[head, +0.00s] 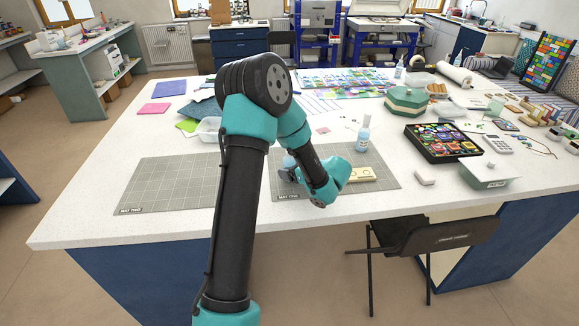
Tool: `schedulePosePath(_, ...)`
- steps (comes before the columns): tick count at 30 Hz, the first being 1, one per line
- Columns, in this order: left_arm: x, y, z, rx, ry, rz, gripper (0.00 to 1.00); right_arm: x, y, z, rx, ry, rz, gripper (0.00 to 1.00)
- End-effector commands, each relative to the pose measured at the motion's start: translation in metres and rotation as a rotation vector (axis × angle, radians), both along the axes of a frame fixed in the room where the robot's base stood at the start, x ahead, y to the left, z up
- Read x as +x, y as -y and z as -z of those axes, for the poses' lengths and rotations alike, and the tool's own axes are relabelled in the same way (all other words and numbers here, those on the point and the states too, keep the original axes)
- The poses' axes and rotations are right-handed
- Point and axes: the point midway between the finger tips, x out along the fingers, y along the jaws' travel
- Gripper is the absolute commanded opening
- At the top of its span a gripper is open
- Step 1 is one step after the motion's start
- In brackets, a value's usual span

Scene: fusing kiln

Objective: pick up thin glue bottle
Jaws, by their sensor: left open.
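A small light blue bottle with a pale nozzle (363,136) stands upright near the back of the right-hand grey cutting mat (385,184). Its label is too small to read, so I cannot tell if it is the thin glue bottle. My left gripper (288,174) is low over the left part of this mat, open, to the left of and in front of the bottle. A pale bluish thing (289,160) shows beside the gripper, partly hidden by my arm; I cannot tell what it is. My right gripper is not in view.
A yellowish block (360,174) lies on the right mat. The left grey mat (165,183) is bare. A black tray of coloured glass (432,140), a green lidded box (406,101) and another bottle (399,69) stand farther right and back. A clear tub (208,129) is behind my arm.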

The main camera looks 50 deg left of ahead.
Motion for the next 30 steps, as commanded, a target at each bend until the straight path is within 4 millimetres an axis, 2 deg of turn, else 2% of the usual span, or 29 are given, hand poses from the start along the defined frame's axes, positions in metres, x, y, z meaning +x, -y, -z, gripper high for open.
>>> schedulePosePath(3, -0.0005, -0.0050, 0.0019, 0.001, 0.000, 0.001, 0.78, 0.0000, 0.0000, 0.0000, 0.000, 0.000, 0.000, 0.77)
schedulePosePath(16, -0.0004, -0.0046, 0.0018, 0.001, 0.000, 0.001, 0.78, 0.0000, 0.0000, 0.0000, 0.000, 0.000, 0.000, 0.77)
schedulePosePath(30, -0.0003, -0.0046, 0.0018, 0.001, 0.000, 0.001, 0.34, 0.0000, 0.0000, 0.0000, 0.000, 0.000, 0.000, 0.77)
